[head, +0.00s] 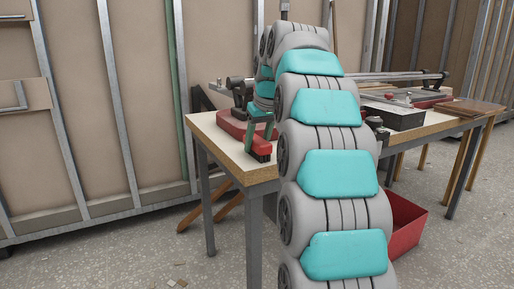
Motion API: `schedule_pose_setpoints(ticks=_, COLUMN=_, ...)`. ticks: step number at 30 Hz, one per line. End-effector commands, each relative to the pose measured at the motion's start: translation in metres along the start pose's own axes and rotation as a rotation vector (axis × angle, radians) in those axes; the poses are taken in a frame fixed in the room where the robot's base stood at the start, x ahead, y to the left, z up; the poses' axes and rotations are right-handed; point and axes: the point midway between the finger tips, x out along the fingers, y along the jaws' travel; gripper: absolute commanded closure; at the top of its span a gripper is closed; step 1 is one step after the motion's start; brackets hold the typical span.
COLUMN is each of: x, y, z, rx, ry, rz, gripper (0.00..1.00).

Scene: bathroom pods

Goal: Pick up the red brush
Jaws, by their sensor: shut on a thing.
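My gripper (258,138) is left of my arm, low over the near left corner of the wooden table (213,133), its dark green fingers pointing down. It is shut on a small red and black thing (261,152), which looks like the red brush. Its bristles and full shape are too small to make out. It is at or just above the table top; I cannot tell whether it touches. My grey and teal arm hides the middle of the table.
A red-based tool (230,124) lies just behind my gripper. A dark tray (404,118) and a long metal rail tool (400,76) are on the table's right part. Flat brown boards (470,107) lie at its right end. A red bin (404,222) stands on the floor.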

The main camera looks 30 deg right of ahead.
Motion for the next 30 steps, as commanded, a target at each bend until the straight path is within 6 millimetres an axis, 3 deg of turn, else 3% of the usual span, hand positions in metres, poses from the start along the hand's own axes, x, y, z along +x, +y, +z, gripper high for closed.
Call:
schedule_pose_setpoints(ticks=9, x=-0.003, y=0.0, z=-0.001, rx=0.0, ry=0.001, rz=0.001, gripper=1.0)
schedule_pose_setpoints(ticks=30, x=-0.034, y=0.0, z=-0.015, rx=-0.001, ry=0.003, rz=0.001, gripper=1.0)
